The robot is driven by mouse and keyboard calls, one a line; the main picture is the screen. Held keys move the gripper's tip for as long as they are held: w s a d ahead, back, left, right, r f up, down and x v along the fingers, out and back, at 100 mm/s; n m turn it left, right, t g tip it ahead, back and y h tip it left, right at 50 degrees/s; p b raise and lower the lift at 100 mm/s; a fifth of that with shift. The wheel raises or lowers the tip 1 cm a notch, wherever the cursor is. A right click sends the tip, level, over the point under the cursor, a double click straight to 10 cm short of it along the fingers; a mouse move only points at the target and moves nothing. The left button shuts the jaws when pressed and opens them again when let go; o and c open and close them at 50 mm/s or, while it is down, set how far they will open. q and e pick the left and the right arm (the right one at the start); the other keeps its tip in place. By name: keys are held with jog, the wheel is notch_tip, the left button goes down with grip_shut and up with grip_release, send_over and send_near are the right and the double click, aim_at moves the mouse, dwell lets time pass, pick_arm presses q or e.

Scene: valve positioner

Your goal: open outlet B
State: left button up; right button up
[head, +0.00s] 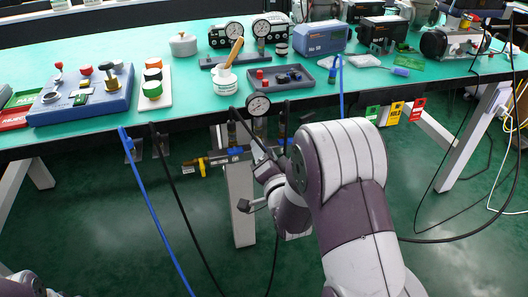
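An air manifold (225,156) with a yellow end piece hangs under the table's front edge, with blue fittings or handles (236,151) on it. A round gauge (258,105) stands above it. Outlet lettering is too small to read, so I cannot tell which outlet is B. My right gripper (254,189) is just below and right of the manifold, its fingers spread apart with nothing seen between them. Contact with a valve cannot be made out. My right arm hides the manifold's right part. Only a bit of my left arm shows at the bottom left; its gripper is out of view.
The green table (200,110) carries a blue control box (85,95), a grey tray (283,81) and gauges. Blue and black hoses (160,218) hang from its front edge. A pale post (240,205) stands below the manifold. Coloured tags (395,112) hang at right.

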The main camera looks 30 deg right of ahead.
jog(key=shift+f+m, duration=0.1)
jog(key=shift+m, duration=3.5)
jog(key=o, duration=1.1)
jog(key=shift+c, duration=0.2)
